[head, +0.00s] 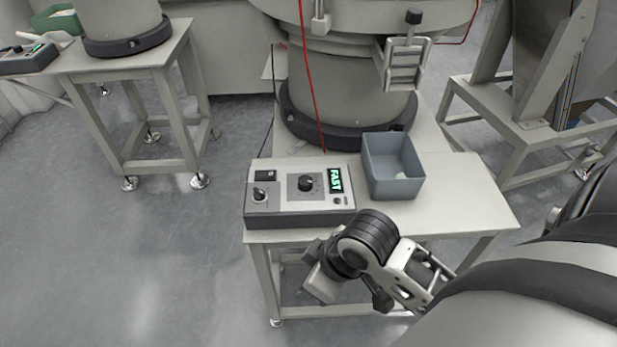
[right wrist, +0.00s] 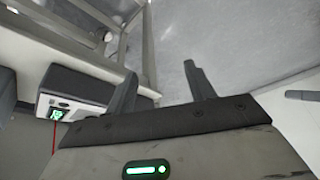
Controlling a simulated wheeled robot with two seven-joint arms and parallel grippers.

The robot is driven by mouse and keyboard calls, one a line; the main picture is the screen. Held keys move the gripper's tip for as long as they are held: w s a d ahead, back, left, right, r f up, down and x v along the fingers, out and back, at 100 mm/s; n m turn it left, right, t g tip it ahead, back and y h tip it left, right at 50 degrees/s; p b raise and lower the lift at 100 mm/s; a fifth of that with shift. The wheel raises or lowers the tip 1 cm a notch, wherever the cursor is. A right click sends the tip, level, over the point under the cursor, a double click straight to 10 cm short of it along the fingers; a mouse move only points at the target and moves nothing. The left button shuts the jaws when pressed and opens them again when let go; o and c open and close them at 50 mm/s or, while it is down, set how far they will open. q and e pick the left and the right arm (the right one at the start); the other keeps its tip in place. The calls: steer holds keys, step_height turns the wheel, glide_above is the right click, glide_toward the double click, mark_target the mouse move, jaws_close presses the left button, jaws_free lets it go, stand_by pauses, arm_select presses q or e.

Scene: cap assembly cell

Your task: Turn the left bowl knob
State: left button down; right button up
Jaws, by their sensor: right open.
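Two bowl control boxes show in the head view. The left control box (head: 28,58) sits at the far left edge on its own table, with a small lit green display; its knob (head: 18,49) is small and hard to make out. The nearer control box (head: 275,207) has a black round knob (head: 305,183) and a green display reading FAST. My right gripper (right wrist: 159,69) is open and empty in the right wrist view, its two fingers apart. In the head view my right arm is low, in front of the nearer table. My left gripper is not in view.
A grey open bin (head: 393,184) stands right of the nearer box on the nearer table (head: 465,190). A bowl feeder base (head: 345,95) stands behind, with a red cable hanging. The left table (head: 125,58) bears another feeder base. The floor between the tables is clear.

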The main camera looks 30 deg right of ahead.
steer(key=w+d+n+g, duration=0.1)
steer(key=w+d+n, duration=0.1)
steer(key=w+n, duration=0.15)
steer(key=n+y, duration=0.2)
steer(key=n, duration=0.2)
glide_toward(306, 180)
steer(key=shift+m+g, duration=0.25)
steer(key=shift+g, duration=0.15)
steer(key=x, duration=0.2)
steer(key=b+x, duration=0.1)
steer(key=x, duration=0.5)
steer(key=shift+w+f, duration=0.15)
steer(key=shift+w, duration=0.25)
steer(key=c, duration=1)
